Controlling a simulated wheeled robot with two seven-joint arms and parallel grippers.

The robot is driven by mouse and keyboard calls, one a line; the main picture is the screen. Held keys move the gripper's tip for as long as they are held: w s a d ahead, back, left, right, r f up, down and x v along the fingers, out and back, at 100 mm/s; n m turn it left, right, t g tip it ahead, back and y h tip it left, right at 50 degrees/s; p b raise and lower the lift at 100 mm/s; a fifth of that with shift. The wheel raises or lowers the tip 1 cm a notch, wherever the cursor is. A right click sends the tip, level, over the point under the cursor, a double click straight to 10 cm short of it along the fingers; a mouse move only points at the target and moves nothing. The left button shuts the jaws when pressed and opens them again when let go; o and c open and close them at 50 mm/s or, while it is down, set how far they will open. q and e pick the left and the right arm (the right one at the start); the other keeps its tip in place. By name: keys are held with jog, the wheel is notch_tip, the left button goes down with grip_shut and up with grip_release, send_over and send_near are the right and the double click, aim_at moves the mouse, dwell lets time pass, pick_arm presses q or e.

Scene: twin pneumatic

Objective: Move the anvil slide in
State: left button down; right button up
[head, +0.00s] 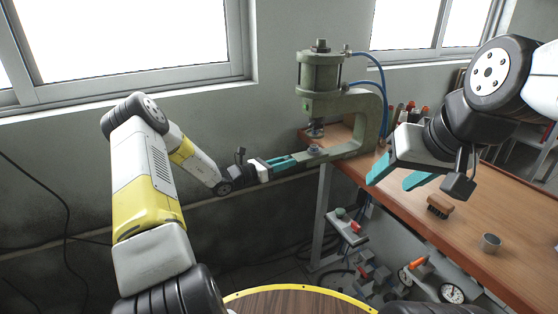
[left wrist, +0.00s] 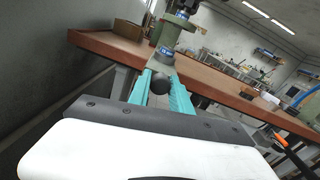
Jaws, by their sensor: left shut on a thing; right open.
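The green pneumatic press (head: 365,110) stands at the left end of the wooden bench. Its anvil slide (head: 312,154) sticks out of the base to the left, with a small round anvil on top, roughly under the ram (head: 316,130). My left gripper (head: 289,162) is at the slide's outer end. In the left wrist view its teal fingers are shut on the slide's dark round knob (left wrist: 159,84), with the anvil (left wrist: 167,55) just beyond. My right gripper (head: 395,178) is open and empty above the bench's front edge, right of the press.
A brush (head: 439,205) and a metal cup (head: 491,242) lie on the wooden bench (head: 465,235). Blue hoses run along the press. Gauges and valves are lower down. A wall runs behind my left arm.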

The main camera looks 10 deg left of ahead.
pick_arm(q)
jog(key=shift+w+r, duration=0.1)
jog(key=shift+w, duration=0.05)
jog(key=c, duration=1.2)
grip_release()
jog(key=shift+d, duration=0.1)
jog(key=shift+d, duration=0.1)
jog(key=v, duration=0.8)
